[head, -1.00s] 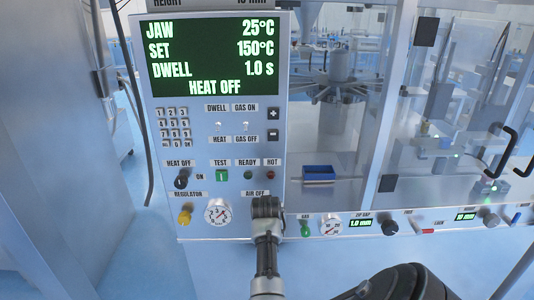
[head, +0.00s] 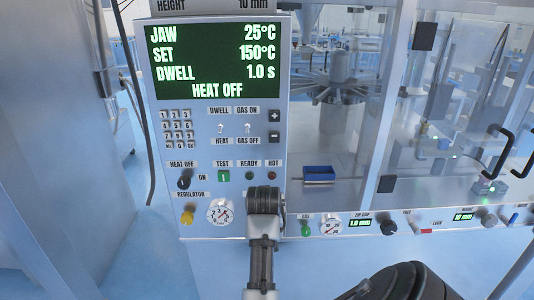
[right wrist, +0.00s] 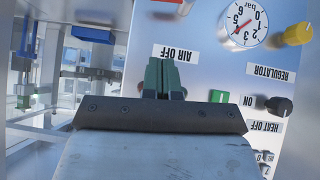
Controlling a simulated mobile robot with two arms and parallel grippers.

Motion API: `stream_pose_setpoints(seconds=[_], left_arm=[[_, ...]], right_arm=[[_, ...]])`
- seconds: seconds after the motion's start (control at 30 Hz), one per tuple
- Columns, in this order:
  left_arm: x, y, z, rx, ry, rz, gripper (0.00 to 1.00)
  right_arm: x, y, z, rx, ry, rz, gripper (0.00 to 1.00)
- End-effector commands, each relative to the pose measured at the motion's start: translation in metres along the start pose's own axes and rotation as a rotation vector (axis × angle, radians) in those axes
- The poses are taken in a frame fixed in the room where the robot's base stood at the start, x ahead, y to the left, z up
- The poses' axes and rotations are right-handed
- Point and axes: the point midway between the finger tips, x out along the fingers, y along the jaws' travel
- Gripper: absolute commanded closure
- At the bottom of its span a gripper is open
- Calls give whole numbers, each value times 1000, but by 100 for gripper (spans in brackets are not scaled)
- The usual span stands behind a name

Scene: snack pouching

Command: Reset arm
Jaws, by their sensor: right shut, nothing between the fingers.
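My right arm comes up from the bottom middle of the head view. Its dark wrist block (head: 264,199) is in front of the lower edge of the control panel (head: 205,145), covering the AIR OFF area. The fingers are hidden there. In the right wrist view my right gripper (right wrist: 164,74) shows its green fingers together, with nothing between them. They point at the panel, near the AIR OFF label (right wrist: 173,53), which appears upside down. Whether they touch the panel, I cannot tell. My left gripper is not in view.
The panel has a pressure gauge (head: 220,212), a yellow regulator knob (head: 188,214), a heat knob (head: 184,181) and a green TEST button (head: 224,176). The display (head: 215,61) reads HEAT OFF. Black handles (head: 498,155) stick out at far right.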

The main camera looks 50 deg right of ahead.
Motion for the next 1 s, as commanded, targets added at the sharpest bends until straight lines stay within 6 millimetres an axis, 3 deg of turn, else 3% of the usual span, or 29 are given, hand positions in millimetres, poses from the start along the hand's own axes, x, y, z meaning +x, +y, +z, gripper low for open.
stream_pose_setpoints(seconds=[0.4, 0.47, 0.57, 0.67, 0.8, 0.9, 1.0], left_arm=[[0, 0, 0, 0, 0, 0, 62], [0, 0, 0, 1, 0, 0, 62], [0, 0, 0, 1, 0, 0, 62], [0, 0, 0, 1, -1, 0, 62], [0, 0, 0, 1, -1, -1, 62], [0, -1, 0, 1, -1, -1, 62], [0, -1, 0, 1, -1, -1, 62]], right_arm=[[2, -2, 1, -7, 0, -2, 100], [8, -8, 5, -31, 0, -10, 100], [30, -35, 24, -126, -4, -45, 100], [62, -75, 67, -266, -19, -108, 100], [101, -120, 156, -450, -60, -210, 100], [120, -136, 230, -553, -107, -277, 100], [130, -137, 306, -640, -163, -336, 100]])
